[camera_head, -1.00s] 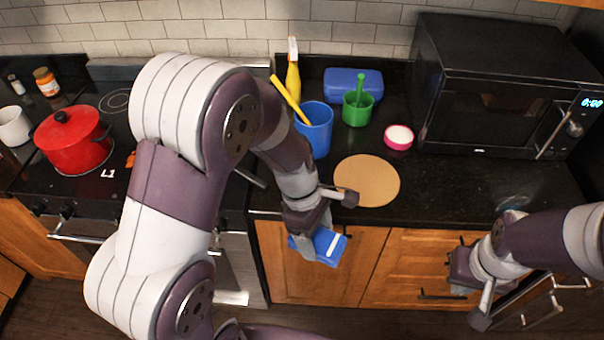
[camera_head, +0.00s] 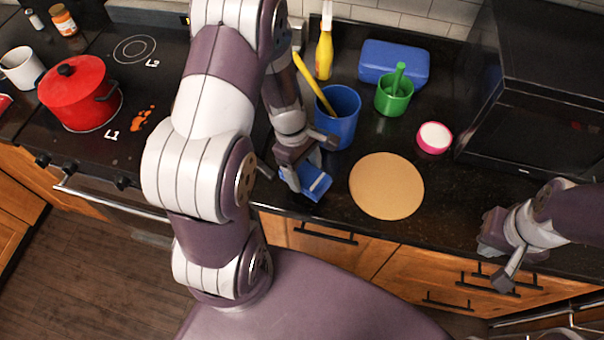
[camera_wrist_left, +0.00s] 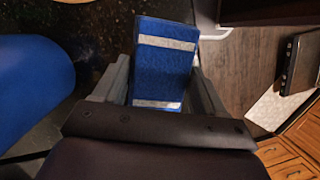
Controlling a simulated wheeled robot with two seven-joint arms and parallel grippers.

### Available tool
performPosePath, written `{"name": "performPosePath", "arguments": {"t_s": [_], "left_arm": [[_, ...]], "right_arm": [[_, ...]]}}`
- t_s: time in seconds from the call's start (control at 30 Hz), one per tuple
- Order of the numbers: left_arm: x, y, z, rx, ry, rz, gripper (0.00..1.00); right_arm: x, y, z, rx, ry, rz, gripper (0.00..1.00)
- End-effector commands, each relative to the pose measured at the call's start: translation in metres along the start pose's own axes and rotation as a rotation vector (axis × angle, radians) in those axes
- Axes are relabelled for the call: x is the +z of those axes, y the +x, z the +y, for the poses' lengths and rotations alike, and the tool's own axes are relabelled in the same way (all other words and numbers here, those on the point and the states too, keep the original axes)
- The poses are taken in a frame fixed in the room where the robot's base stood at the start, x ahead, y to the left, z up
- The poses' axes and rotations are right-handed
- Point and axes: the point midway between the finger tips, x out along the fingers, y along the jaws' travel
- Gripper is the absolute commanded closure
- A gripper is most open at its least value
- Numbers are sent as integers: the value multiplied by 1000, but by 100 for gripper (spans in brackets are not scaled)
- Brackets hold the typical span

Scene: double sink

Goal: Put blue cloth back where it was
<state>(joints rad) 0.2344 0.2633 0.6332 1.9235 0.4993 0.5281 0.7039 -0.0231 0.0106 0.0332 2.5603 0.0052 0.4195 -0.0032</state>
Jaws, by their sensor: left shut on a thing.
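The blue cloth (camera_head: 306,183) with white stripes is in my left gripper (camera_head: 304,176), at the front edge of the counter, left of the round tan board (camera_head: 386,186). In the left wrist view the cloth (camera_wrist_left: 163,68) sits between the two fingers of the left gripper (camera_wrist_left: 160,85), which is shut on it. Whether the cloth touches the counter cannot be told. My right gripper (camera_head: 501,262) is at the lower right, in front of the counter; its fingers are too unclear to tell open from shut.
A blue cup (camera_head: 338,117) with a yellow utensil stands just behind the left gripper. Behind are a yellow bottle (camera_head: 324,50), a blue box (camera_head: 394,63), a green cup (camera_head: 393,95) and a pink-white container (camera_head: 434,137). A red pot (camera_head: 79,92) and orange spill (camera_head: 143,117) are on the stove.

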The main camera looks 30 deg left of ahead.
Motion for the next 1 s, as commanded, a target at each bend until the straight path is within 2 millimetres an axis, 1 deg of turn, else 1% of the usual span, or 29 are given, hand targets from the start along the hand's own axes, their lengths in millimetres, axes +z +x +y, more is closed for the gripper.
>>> {"name": "performPosePath", "arguments": {"t_s": [0.07, 0.13, 0.2, 0.3, 0.5, 0.53, 0.57, 0.6, 0.63, 0.87, 0.93, 1.0], "left_arm": [[-8, 2, -1, 0, -1, -1, 73], [-12, 12, -2, -3, 0, -2, 73], [-16, 25, -2, -4, 0, -2, 73], [-20, 39, 0, -1, 1, -1, 73], [-21, 42, 0, 0, 1, 1, 73], [-21, 42, 0, 0, 1, 1, 26], [-21, 42, 0, -1, 1, 1, 16], [-21, 42, 0, -1, 1, 1, 3], [-21, 42, 0, 0, 1, 1, 1], [-21, 41, 0, 0, 1, 0, 1], [-21, 37, 0, 2, 1, 0, 1], [-21, 27, 1, 4, 2, 1, 1]], "right_arm": [[0, -1, 0, 0, 0, 0, 100], [0, -2, 0, 0, 0, 0, 100], [0, -2, 0, 0, 0, 0, 100], [0, -3, 0, 0, 0, 0, 100], [0, -2, 0, 0, 0, 0, 100], [0, -2, 0, 0, 0, 0, 100], [0, -2, 0, 0, 0, 0, 100], [0, -2, 0, 0, 0, 0, 100], [0, -2, 0, 0, 0, 0, 100], [0, -2, 0, 0, 0, 0, 100], [0, -2, 0, 0, 0, 0, 100], [0, -3, 0, 0, 0, 0, 100]]}}
